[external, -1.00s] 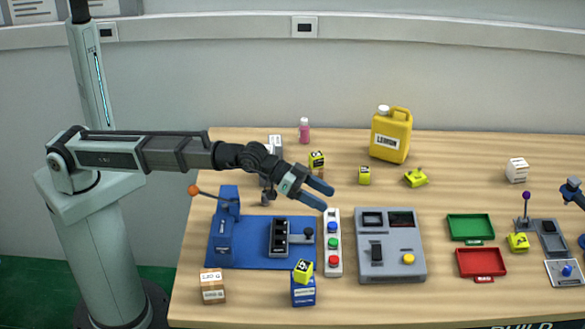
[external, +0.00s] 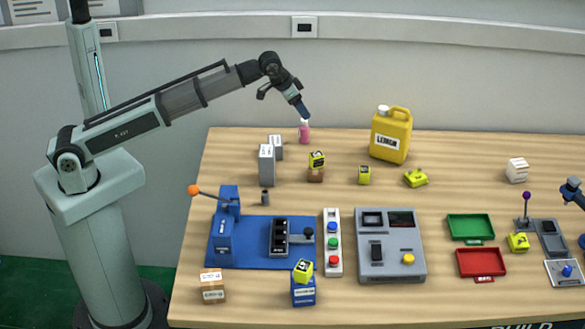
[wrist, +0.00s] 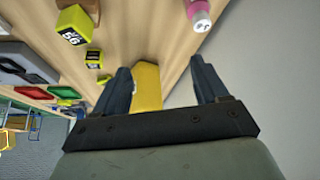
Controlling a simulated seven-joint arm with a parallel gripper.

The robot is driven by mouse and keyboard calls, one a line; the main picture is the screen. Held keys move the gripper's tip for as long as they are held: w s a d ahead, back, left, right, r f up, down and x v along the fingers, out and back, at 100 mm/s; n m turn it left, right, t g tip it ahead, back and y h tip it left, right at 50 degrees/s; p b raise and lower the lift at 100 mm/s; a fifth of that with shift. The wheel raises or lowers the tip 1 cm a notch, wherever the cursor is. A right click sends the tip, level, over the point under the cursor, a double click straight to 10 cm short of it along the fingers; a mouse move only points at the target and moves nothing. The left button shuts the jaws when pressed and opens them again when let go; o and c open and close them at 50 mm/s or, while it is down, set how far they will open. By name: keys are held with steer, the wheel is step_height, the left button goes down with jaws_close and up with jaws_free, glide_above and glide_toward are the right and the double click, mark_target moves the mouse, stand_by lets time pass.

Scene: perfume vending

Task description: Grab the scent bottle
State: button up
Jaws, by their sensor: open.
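A small pink bottle (external: 304,135) with a white cap stands upright at the back edge of the table. It also shows at the top right of the wrist view (wrist: 197,12), beyond the right finger and not between the fingers. My gripper (external: 303,113) points down above the bottle in the external view, its tips close to the cap. In the wrist view my gripper (wrist: 160,68) has its two blue fingers wide apart and empty. The external view does not settle how far the tips are from the bottle.
A yellow jug (external: 388,140) labelled LEMON stands to the right. Grey boxes (external: 266,165) and yellow cubes, one on a brown box (external: 316,174), stand nearer. A blue mat (external: 257,255) and a grey control box (external: 390,245) fill the front. The wall is close behind.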

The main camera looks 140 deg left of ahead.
glide_toward(306, 124)
step_height(306, 124, up, 3)
steer(key=g, duration=0.1)
steer(key=shift+n+h, duration=0.4)
steer(key=x, duration=0.8)
steer(key=shift+s+f, duration=0.25)
steer(key=shift+s, duration=0.15)
steer(key=shift+a+x, duration=0.2)
steer(key=shift+x, duration=2.5)
steer(key=shift+r, duration=0.15)
steer(key=shift+c, duration=0.3)
steer(key=c, duration=1.1)
steer(key=shift+c, duration=0.2)
